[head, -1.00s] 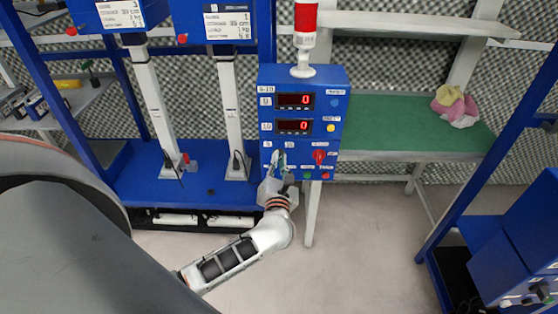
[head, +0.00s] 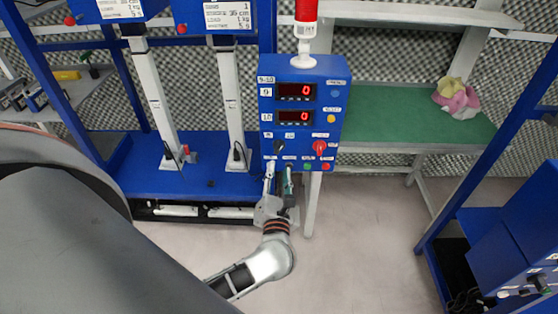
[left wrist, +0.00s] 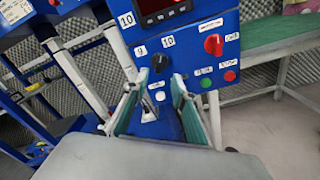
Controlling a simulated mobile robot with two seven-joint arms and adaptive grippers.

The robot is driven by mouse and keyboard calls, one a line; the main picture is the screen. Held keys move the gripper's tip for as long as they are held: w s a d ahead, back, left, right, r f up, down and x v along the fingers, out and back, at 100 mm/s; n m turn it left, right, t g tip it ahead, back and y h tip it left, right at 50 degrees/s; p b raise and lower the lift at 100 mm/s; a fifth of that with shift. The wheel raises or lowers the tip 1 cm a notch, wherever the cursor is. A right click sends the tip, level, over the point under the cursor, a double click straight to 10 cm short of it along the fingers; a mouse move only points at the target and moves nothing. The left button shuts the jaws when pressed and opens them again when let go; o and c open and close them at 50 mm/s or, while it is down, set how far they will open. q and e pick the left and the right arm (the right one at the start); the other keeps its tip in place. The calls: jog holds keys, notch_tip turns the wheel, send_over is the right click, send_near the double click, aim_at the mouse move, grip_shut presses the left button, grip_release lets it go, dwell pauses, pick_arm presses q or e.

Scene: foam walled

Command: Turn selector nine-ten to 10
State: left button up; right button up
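The blue control box (head: 330,85) stands at the middle of the head view. Its black selector knob (head: 278,147) sits below the labels 9 and 10; the knob also shows in the left wrist view (left wrist: 160,63). I cannot tell surely which label it points to. My left gripper (head: 279,170) is just below the knob, apart from it. In the left wrist view its two greenish fingers (left wrist: 156,96) are spread wide with nothing between them, and the knob shows beyond their tips. My right gripper is in neither view.
A red knob (head: 321,147) is on the box to the right, with green (head: 308,166) and red (head: 326,166) buttons under it. Two red displays are above. A green-topped bench (head: 400,118) stands to the right, blue stands to the left. The floor before the box is clear.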

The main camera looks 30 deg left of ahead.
pick_arm(q)
jog(key=shift+v, duration=1.45)
